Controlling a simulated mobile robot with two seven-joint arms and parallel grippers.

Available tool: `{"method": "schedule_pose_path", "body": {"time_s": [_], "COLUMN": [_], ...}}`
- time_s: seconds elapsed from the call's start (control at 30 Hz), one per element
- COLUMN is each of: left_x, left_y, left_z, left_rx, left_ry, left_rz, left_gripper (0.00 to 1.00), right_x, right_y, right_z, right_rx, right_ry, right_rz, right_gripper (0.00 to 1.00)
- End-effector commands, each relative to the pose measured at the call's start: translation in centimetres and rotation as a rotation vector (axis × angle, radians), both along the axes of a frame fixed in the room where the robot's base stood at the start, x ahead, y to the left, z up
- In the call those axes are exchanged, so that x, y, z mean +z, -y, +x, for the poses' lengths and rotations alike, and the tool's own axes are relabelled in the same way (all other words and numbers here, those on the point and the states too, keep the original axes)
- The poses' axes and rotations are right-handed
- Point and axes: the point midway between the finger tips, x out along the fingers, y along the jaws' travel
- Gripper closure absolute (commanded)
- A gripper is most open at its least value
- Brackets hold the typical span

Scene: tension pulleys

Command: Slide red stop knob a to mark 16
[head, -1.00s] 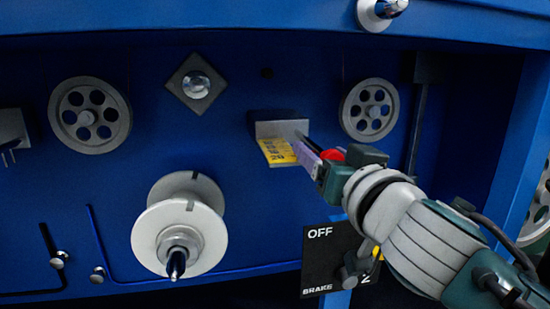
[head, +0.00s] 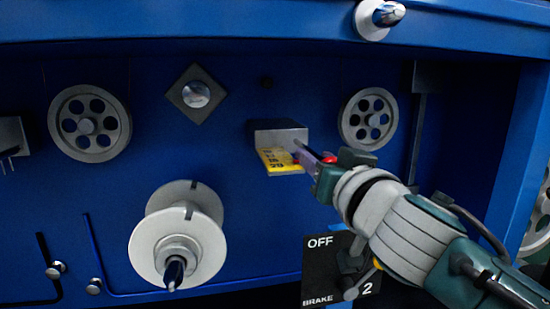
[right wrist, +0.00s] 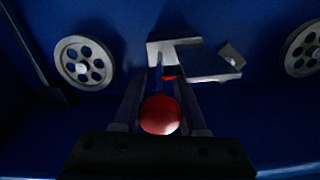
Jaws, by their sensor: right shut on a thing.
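The red stop knob (right wrist: 160,114) sits between the two fingers of my right gripper (right wrist: 160,100) in the right wrist view, and the gripper is shut on it. In the head view only slivers of red show beside my right gripper (head: 312,160), which reaches in from the lower right. A yellow scale plate (head: 280,161) with dark numbers is under a grey block (head: 280,135) on the blue panel. The gripper is at the right side of this scale. The knob's exact mark is hidden. My left gripper is not in view.
Two grey pulleys with holes (head: 90,123) (head: 368,119) flank the block. A white spool (head: 178,235) sticks out at the lower left. A black brake plate with a lever (head: 335,270) is below my right arm. A diamond-shaped plate (head: 196,93) is at the upper left.

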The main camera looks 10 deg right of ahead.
Motion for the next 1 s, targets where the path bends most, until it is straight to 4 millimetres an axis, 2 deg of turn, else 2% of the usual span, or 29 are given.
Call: {"method": "schedule_pose_path", "body": {"time_s": [0.03,0.17,1.0], "left_x": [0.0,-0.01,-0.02], "left_y": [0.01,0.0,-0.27], "left_z": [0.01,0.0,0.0], "left_rx": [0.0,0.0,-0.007], "left_ry": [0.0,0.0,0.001], "left_rz": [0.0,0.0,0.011], "left_gripper": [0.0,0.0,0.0], "right_x": [-0.01,-0.01,0.0], "right_y": [0.0,0.0,0.0], "right_z": [-0.01,-0.01,0.0], "right_rx": [0.0,0.0,0.0], "right_ry": [0.0,0.0,0.0], "right_rz": [0.0,0.0,-0.001], "right_gripper": [0.87,1.0,1.0]}}
